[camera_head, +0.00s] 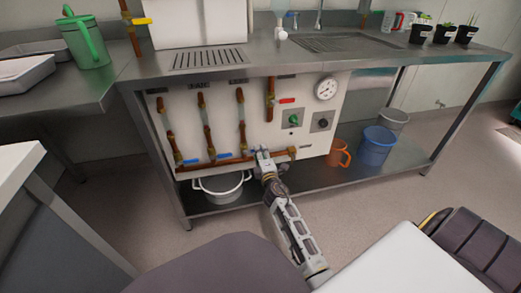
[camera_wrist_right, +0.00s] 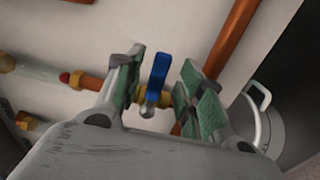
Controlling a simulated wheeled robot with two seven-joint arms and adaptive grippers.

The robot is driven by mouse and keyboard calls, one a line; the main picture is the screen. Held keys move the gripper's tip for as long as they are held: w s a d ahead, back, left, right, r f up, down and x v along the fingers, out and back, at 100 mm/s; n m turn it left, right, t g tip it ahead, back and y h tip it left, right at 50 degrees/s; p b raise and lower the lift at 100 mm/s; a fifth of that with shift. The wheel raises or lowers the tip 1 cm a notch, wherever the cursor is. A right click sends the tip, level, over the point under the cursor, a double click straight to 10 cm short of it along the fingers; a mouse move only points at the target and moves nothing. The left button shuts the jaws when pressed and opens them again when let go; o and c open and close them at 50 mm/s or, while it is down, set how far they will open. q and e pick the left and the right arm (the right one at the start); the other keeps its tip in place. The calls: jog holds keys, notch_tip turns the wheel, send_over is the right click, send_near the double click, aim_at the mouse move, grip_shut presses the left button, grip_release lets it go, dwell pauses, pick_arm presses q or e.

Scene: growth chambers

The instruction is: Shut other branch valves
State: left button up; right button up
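A white panel (camera_head: 225,125) under the steel bench carries three upright copper branch pipes. The left branch valve's blue lever (camera_head: 191,161) and the middle one's blue lever (camera_head: 223,156) lie sideways across their pipes. My right gripper (camera_head: 262,153) is at the foot of the right branch pipe (camera_head: 241,110) and hides most of its valve. In the right wrist view, that valve's blue lever (camera_wrist_right: 158,70) stands between the open fingers (camera_wrist_right: 155,92), with gaps on both sides. It appears crosswise to its branch pipe. My left gripper is out of view.
A red lever (camera_head: 287,100), a gauge (camera_head: 326,88) and a green knob (camera_head: 293,119) are right of the branches. A white pot (camera_head: 221,190), orange jug (camera_head: 339,154) and blue bucket (camera_head: 376,146) stand on the lower shelf. The bench top overhangs the panel.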

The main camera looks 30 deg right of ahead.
jog(key=shift+r, duration=0.15)
notch_tip(320, 180, up, 10)
jog(key=shift+f, duration=0.2)
dwell(0.9)
